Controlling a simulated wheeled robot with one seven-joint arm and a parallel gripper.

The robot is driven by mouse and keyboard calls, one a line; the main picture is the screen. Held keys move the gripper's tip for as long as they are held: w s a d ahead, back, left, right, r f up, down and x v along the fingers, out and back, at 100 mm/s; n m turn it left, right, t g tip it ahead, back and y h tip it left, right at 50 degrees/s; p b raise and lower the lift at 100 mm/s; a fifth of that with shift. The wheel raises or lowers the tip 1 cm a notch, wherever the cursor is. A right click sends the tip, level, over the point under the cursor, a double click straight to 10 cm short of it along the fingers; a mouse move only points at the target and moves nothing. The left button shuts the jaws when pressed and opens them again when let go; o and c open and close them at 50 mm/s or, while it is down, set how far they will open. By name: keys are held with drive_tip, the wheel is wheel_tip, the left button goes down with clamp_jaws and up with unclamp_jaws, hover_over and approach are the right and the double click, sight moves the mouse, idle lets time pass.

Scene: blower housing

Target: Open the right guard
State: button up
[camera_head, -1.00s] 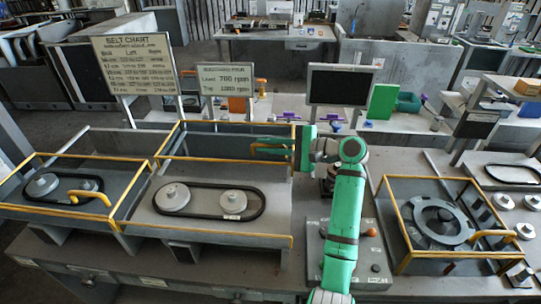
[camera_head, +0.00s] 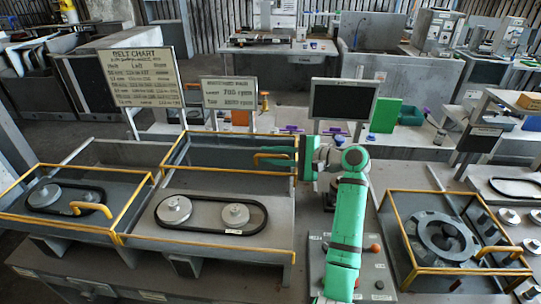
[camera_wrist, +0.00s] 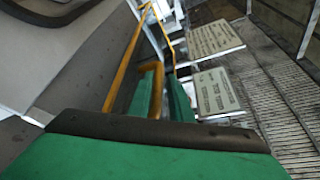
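Two yellow-railed guards belong to the belt housing on the left. The right guard (camera_head: 228,132) stands raised, nearly upright, behind the right belt bay (camera_head: 205,235), leaving its two pulleys and black belt uncovered. The left guard (camera_head: 20,182) lies down over the left bay. The raised guard's yellow handle (camera_head: 262,158) is at its right end. My gripper (camera_head: 281,153) is at this handle. In the wrist view, the handle (camera_wrist: 156,80) passes between my green fingers (camera_wrist: 160,98), which look closed on it; the exact contact is partly hidden.
A separate yellow-railed guard (camera_head: 418,270) covers a round housing at the right. A control panel (camera_head: 375,270) lies under my arm. A belt chart (camera_head: 140,78), a speed sign (camera_head: 229,93) and a dark monitor (camera_head: 342,99) stand behind the bench.

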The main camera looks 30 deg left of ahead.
drive_tip(key=v, duration=1)
drive_tip(key=shift+w+d, duration=0.15)
drive_tip(key=shift+d, duration=0.25)
drive_tip(key=shift+a+r, duration=0.1)
drive_tip(key=shift+r, duration=0.05)
